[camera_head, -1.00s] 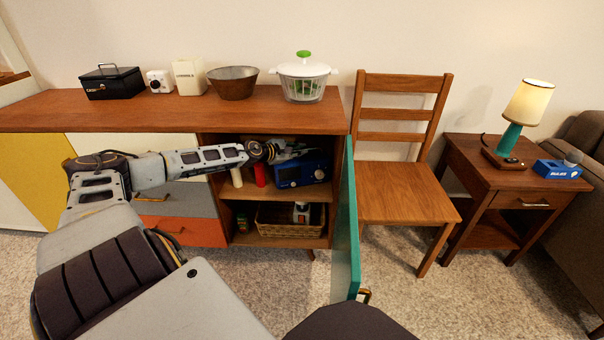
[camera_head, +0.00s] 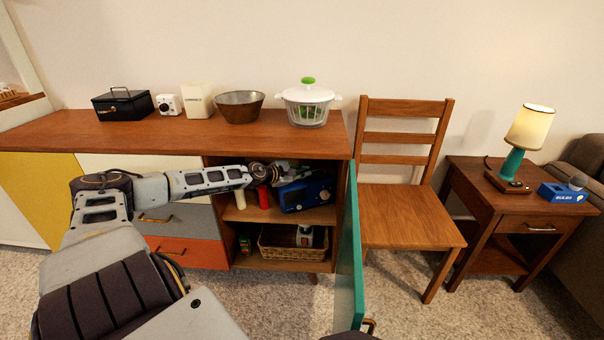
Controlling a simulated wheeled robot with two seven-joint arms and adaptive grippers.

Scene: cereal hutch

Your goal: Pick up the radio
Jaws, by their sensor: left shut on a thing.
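The blue radio (camera_head: 308,195) is on the upper shelf inside the open cabinet compartment, at its right side, and looks slightly tilted. My left arm reaches in from the left, and my left gripper (camera_head: 287,178) is at the radio's upper left edge, shut on it. The fingertips are small and dark here and partly hidden against the radio. My right gripper is not in view.
A red item (camera_head: 263,196) and a pale one stand left of the radio. The teal door (camera_head: 350,255) stands open at the right, near a wooden chair (camera_head: 405,215). A wicker basket (camera_head: 285,250) is on the lower shelf. Several objects stand on the cabinet top (camera_head: 180,135).

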